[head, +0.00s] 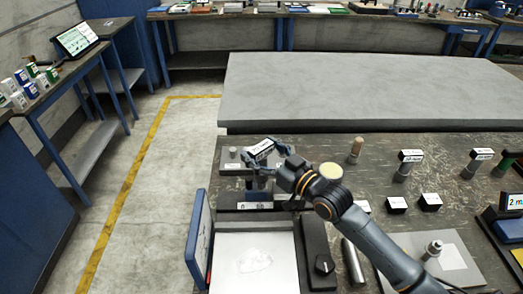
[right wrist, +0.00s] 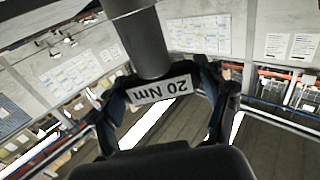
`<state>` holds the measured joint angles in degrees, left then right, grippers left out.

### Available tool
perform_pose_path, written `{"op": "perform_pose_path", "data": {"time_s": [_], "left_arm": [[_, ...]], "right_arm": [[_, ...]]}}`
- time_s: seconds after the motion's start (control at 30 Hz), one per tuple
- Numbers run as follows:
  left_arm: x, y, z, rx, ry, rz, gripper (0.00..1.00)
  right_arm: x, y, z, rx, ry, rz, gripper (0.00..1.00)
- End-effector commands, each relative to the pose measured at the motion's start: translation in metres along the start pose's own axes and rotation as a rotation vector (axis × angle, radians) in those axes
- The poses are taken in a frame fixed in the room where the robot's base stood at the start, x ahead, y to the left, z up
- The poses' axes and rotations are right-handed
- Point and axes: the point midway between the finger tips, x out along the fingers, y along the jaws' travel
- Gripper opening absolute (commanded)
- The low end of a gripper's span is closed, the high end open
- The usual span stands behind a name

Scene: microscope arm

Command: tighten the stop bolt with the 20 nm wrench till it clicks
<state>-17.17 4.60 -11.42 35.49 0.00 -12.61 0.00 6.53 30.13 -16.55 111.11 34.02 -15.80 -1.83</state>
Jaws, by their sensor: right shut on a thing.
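My right gripper (head: 262,152) is shut on the 20 Nm wrench and holds it above the left part of the dark bench. The wrench's white label (head: 261,150) shows between the fingers. In the right wrist view the label (right wrist: 160,89) reads 20 Nm, upside down, and a dark grey cylinder (right wrist: 141,42) rises from it, between my right gripper's fingers (right wrist: 168,100). Below the gripper a dark blue piece (head: 258,190) is partly hidden. I cannot pick out the stop bolt for sure. My left gripper is not in view.
Other labelled tools (head: 409,158) stand upright on the right of the bench. A wooden-topped peg (head: 355,149) stands behind a pale round disc (head: 331,171). A light tray (head: 255,262) and an upright blue panel (head: 198,238) are at front left. A grey slab (head: 370,88) lies beyond.

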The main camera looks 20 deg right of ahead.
Motion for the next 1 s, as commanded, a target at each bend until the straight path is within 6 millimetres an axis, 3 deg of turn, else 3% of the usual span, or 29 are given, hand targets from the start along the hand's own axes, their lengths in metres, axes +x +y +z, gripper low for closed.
{"op": "perform_pose_path", "data": {"time_s": [1.0], "left_arm": [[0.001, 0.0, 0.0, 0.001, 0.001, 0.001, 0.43]], "right_arm": [[0.0, 0.0, 0.007, -0.001, 0.004, 0.0, 0.24]]}}
